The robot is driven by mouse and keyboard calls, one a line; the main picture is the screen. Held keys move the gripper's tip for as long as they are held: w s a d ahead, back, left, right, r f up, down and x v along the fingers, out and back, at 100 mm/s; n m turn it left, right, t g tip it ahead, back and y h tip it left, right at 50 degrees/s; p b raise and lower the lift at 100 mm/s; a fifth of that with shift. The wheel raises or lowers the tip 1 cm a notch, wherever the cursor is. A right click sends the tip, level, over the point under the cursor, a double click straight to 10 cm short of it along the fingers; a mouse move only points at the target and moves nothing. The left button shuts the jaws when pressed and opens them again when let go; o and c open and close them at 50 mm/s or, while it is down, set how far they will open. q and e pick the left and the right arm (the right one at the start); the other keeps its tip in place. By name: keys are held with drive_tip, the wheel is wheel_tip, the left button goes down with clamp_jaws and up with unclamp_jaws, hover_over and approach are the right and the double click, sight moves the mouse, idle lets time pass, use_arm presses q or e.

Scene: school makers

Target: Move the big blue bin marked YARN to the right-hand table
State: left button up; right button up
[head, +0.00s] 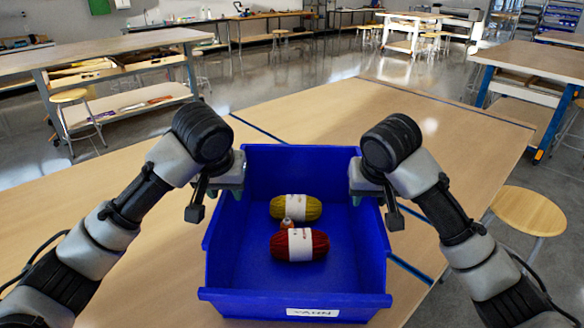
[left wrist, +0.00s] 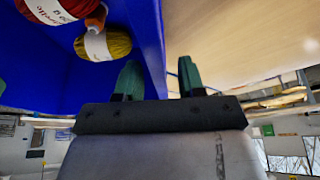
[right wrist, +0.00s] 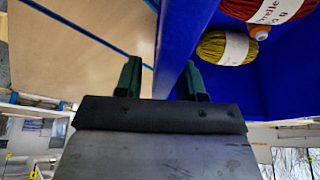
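The big blue bin (head: 240,262) with a white YARN label on its front stands upright on a wooden table (head: 130,225). It holds a yellow yarn ball (head: 277,209), a red yarn ball (head: 280,247) and a small orange-and-white item (head: 287,223). My left gripper (head: 228,188) is at the bin's left wall. In the left wrist view its fingers (left wrist: 158,82) are apart, one on each side of the wall (left wrist: 151,40). My right gripper (head: 367,188) is at the right wall. In the right wrist view its fingers (right wrist: 163,82) straddle that wall (right wrist: 180,35), with gaps visible.
A table with blue legs (head: 535,62) stands at the back right. A round wooden stool (head: 528,210) stands close on the right. Another workbench (head: 110,48) with shelves is at the back left. Open floor (head: 330,68) lies beyond my table.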

use_arm(q)
drive_tip(key=v, duration=0.9)
drive_tip(key=shift+s+a+r, duration=0.1)
drive_tip(key=shift+r, duration=0.05)
drive_tip(key=shift+s+r, duration=0.2)
drive_tip(key=shift+r, duration=0.1)
use_arm(e)
drive_tip(key=shift+s+r, duration=0.1)
drive_tip(key=shift+r, duration=0.05)
drive_tip(key=v, duration=1.1)
drive_tip(key=shift+s+r, duration=0.2)
drive_tip(key=shift+r, duration=0.1)
